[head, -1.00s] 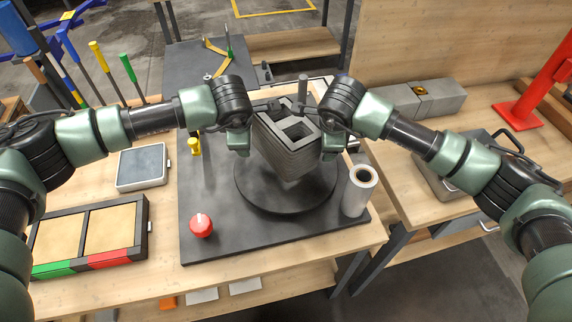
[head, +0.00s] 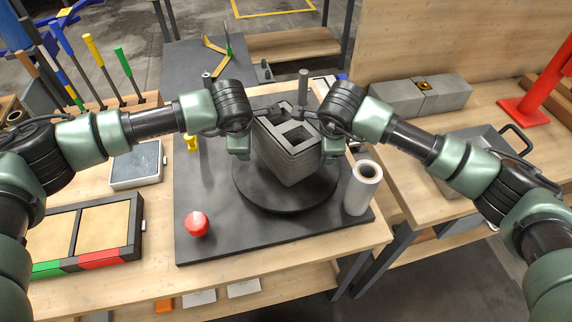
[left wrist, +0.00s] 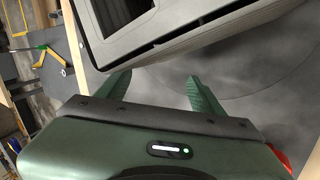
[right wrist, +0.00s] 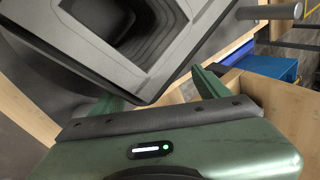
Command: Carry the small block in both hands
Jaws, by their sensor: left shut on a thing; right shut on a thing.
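The small block (head: 289,165) is grey, layered and hollow, with openings in its top. It is between my two grippers over the dark round turntable (head: 253,195); I cannot tell whether its underside is clear of it. My left gripper (head: 248,152) is shut on the block's left side, and my right gripper (head: 325,154) on its right side. The block's rim also shows close above the fingers in the left wrist view (left wrist: 165,40) and the right wrist view (right wrist: 165,62). The fingertips are partly hidden by the block.
A red button (head: 197,224) and a pale roll (head: 362,190) stand on the dark board around the turntable. A grey nozzle post (head: 303,88) is close behind the block. A two-panel tray (head: 80,235) lies at left; grey blocks (head: 445,95) stand on the right bench.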

